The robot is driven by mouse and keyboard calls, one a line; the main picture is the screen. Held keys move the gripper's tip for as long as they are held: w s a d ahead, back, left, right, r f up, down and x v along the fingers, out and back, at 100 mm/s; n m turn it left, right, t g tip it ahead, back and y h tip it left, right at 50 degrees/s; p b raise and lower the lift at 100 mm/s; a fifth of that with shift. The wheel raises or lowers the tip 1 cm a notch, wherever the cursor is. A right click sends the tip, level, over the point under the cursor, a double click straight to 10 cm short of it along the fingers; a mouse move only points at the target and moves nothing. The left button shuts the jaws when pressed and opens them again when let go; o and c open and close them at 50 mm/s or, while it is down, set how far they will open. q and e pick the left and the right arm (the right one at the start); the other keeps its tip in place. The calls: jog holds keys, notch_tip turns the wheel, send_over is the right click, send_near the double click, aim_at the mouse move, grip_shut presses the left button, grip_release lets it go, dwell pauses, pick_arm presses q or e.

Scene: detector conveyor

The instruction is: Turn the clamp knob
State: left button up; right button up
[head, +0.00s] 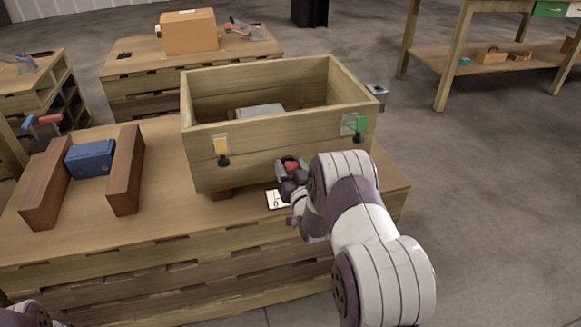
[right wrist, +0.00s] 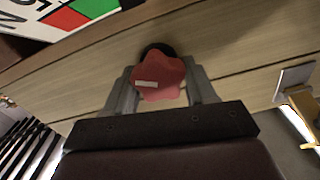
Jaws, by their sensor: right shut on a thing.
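The clamp knob (head: 291,167) is red and sits low on the front wall of the wooden box (head: 270,136). In the right wrist view the red lobed knob (right wrist: 160,78) has a small pale mark on its face and a dark round part behind it. My right gripper (head: 287,176) is at the knob, its arm partly covering that area in the head view. In the right wrist view its two grey fingers (right wrist: 161,88) stand on either side of the knob, shut on it. Of my left arm only a part shows at the bottom left corner; its gripper is out of view.
The box front carries a yellow lever (head: 221,146) and a green lever (head: 359,124). A grey object (head: 260,110) lies inside the box. A white card (head: 277,199) lies before it. A blue block (head: 90,157) stands between two brown boards at left.

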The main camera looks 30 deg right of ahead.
jog(key=shift+m, duration=1.1)
jog(key=o, duration=0.9)
jog(key=shift+o, duration=0.2)
jog(key=shift+s, duration=0.1)
jog(key=p+v, duration=0.3)
jog(key=v, duration=0.9)
jog(key=shift+s, duration=0.25)
jog(key=shift+a, duration=0.1)
